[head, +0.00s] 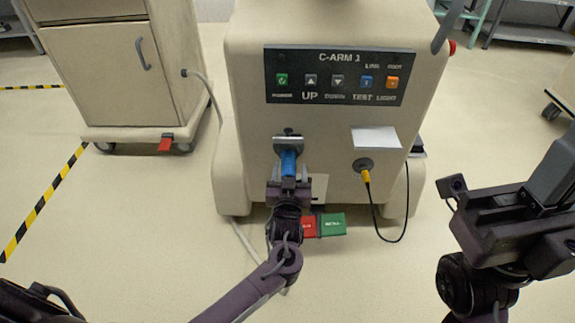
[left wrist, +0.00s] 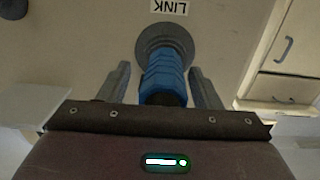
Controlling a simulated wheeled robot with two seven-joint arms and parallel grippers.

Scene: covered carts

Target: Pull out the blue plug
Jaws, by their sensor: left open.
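The blue plug (head: 289,162) sits in a round grey socket on the front of the beige C-ARM 1 cabinet (head: 240,110). In the left wrist view the blue plug (left wrist: 164,75) points toward me from the socket, under an upside-down LINK label (left wrist: 168,7). My left gripper (head: 288,182) is open at the plug. In the left wrist view its two fingers stand on either side of the plug, with a visible gap on each side. My right gripper (head: 455,188) is at the right, away from the cabinet; its jaws are not clear.
A yellow plug (head: 365,174) with a black cable sits to the right on the same cabinet. Red (head: 309,226) and green (head: 332,224) tags show low by the cabinet. A beige cart (head: 110,65) stands at the left, its grey cable running down near the cabinet.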

